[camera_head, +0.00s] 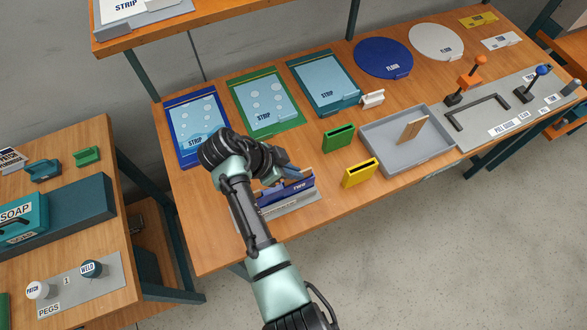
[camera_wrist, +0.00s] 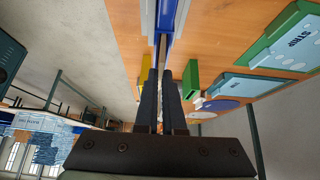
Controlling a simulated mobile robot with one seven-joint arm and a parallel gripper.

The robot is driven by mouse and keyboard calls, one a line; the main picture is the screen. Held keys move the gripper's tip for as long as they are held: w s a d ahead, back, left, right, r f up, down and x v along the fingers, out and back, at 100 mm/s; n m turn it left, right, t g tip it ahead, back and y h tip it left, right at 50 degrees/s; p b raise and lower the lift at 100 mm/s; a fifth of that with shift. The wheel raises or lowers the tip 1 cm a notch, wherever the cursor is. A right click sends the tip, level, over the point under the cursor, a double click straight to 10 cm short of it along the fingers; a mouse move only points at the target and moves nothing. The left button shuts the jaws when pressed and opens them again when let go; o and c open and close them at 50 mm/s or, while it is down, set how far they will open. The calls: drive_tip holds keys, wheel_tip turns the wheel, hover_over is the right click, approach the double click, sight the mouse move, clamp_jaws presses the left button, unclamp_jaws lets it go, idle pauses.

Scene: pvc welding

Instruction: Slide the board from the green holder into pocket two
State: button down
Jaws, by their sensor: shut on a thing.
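My gripper (camera_head: 287,181) is at the blue pocket (camera_head: 300,187) marked TWO, which stands on a grey base (camera_head: 290,207) near the table's front edge. In the wrist view its two dark fingers (camera_wrist: 160,75) are shut on a thin, light board (camera_wrist: 158,46), seen edge-on. The board lines up with the blue pocket (camera_wrist: 165,14) ahead of the fingertips. I cannot tell how deep the board sits in it. The green holder (camera_head: 338,138) stands to the right, with a dark slot on top and no board showing in it.
A yellow holder (camera_head: 360,173) stands just right of the pocket. Behind it is a grey tray (camera_head: 378,139) with a tan board (camera_head: 412,129) leaning in it. Blue and green strip trays (camera_head: 268,131) lie along the back. Levers (camera_head: 466,84) stand at the right.

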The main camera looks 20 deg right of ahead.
drive_tip(key=shift+f, duration=0.25)
drive_tip(key=c, duration=0.9)
unclamp_jaws()
drive_tip(key=shift+c, duration=0.2)
drive_tip(key=v, duration=1.3)
